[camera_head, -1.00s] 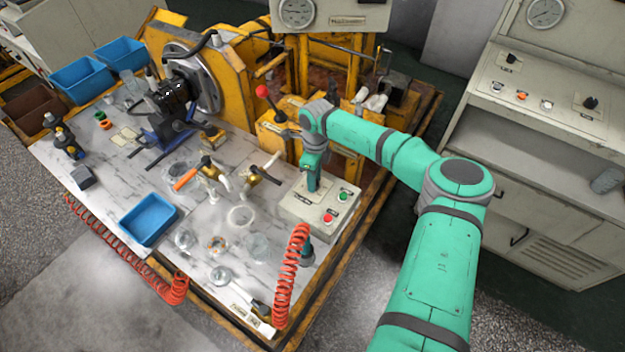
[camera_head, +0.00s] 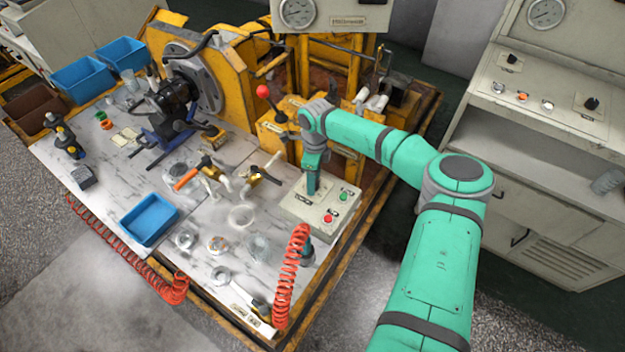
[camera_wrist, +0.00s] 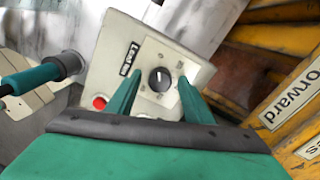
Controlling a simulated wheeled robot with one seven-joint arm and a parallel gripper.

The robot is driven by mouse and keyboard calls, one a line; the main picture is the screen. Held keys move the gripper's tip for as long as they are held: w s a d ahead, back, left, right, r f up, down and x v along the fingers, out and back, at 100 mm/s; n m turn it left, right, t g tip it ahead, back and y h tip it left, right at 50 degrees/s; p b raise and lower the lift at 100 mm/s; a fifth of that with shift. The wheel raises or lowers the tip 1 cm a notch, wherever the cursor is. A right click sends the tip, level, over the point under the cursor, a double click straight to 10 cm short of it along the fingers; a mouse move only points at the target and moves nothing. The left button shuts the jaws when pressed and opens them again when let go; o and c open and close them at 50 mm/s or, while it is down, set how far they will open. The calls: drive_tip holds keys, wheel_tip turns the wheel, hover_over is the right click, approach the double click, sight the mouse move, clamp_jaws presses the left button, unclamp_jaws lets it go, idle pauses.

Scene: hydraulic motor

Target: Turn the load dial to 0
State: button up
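The load dial (camera_wrist: 160,80) is a round black knob with a white pointer line, on a pale plate of the control box, beside a "Load" label (camera_wrist: 130,58). In the wrist view its pointer points roughly up the picture. My gripper (camera_wrist: 158,92) has its two green fingers apart, one on each side of the dial; I cannot tell whether they touch it. In the head view my gripper (camera_head: 312,190) points down at the control box (camera_head: 298,212), and the dial is hidden there. A red button (camera_wrist: 99,102) sits left of the fingers.
The box also carries a green button (camera_head: 343,196) and a red button (camera_head: 328,218). A coiled red hose (camera_head: 291,275) stands at the bench's front corner. A red-knobbed lever (camera_head: 263,92) and yellow frame stand behind. Valves with an orange handle (camera_head: 186,179) lie left.

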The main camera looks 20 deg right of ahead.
drive_tip(key=shift+d+r, duration=0.15)
drive_tip(key=shift+r, duration=0.35)
wheel_tip(320, 180, up, 10)
drive_tip(key=shift+w, duration=0.25)
drive_tip(key=shift+f, duration=0.15)
idle(0.3)
